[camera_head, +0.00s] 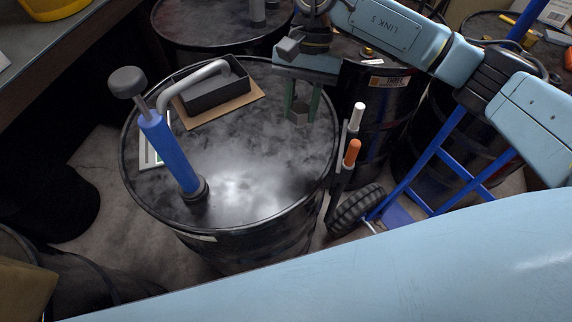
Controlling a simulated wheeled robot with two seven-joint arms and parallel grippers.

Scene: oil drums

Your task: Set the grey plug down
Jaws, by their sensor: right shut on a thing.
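My right gripper (301,110) reaches in from the upper right, fingers pointing down. It is shut on the grey plug (299,117), a small dark grey piece between its fingertips. The plug is over the right part of the near black drum's top (250,150), close to the rim. I cannot tell whether it touches the drum top. My left gripper is not in view.
A blue hand pump (172,155) with a grey spout stands on the drum. A black tray (215,95) sits on brown cardboard, beside a white card (147,155). A blue hand truck (425,180) stands right. The drum top's middle is clear.

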